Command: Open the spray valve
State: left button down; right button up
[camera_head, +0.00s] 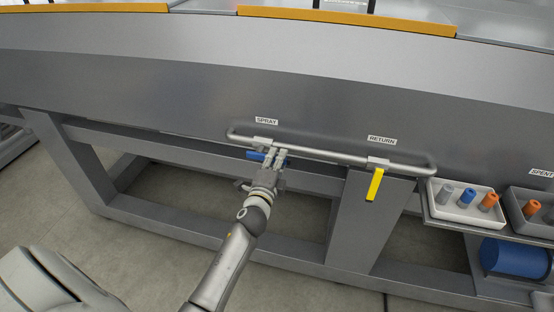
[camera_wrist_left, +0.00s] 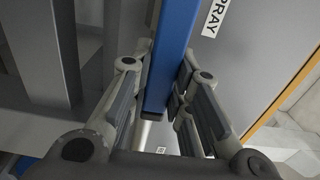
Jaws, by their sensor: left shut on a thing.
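The spray valve's blue lever (camera_head: 254,156) sits under the SPRAY label (camera_head: 266,121), on the bent metal pipe (camera_head: 330,155) along the machine's front. The lever lies roughly along the pipe. My left gripper (camera_head: 268,158) is shut on it and hides its middle. In the left wrist view, the blue lever (camera_wrist_left: 172,50) runs between the two fingers of my left gripper (camera_wrist_left: 165,92), with the SPRAY label (camera_wrist_left: 215,15) close by. My right gripper is not in view.
The RETURN valve's yellow lever (camera_head: 374,185) hangs down at the pipe's right part. A white tray (camera_head: 437,208) and a grey tray (camera_head: 516,222) with coloured cylinders stand farther right. A blue cylinder (camera_head: 515,257) lies below. Frame beams (camera_head: 160,235) run under the pipe.

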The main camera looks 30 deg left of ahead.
pick_arm(q)
jog(key=c, duration=1.3)
grip_release()
jog(key=v, duration=1.2)
jog(key=shift+r, duration=0.1)
